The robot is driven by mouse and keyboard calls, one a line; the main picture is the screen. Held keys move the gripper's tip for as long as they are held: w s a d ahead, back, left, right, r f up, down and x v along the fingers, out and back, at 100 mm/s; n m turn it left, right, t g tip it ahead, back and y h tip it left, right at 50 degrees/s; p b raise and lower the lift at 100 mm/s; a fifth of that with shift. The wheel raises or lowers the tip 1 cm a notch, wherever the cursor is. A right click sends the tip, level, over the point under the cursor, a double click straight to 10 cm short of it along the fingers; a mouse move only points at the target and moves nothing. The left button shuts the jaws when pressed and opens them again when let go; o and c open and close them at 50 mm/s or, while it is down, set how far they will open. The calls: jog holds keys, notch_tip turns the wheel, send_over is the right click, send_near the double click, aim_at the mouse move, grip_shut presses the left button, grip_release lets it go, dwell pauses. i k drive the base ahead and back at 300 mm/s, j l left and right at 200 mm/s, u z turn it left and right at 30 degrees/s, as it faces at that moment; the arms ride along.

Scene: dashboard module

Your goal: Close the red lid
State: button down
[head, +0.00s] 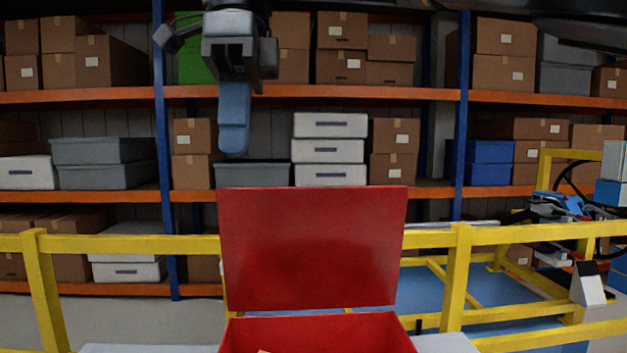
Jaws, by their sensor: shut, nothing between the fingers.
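The red lid (313,248) stands open and nearly upright at the back edge of the red box (318,334). The box is cut off by the bottom of the head view, and only a bit of something light brown shows inside it. My gripper (234,150) hangs pointing down, with its blue fingers shut and empty. In the picture it is above the lid's upper left part and does not appear to touch it. How far it is from the lid in depth I cannot tell.
A yellow rail (130,244) runs behind the lid. Shelves with cardboard boxes and grey and white bins stand farther back. A grey-white surface (150,348) shows beside the box. At right are a yellow frame and blue equipment (565,207).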

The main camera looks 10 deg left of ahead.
aim_at(283, 248)
jog(key=i, duration=1.25)
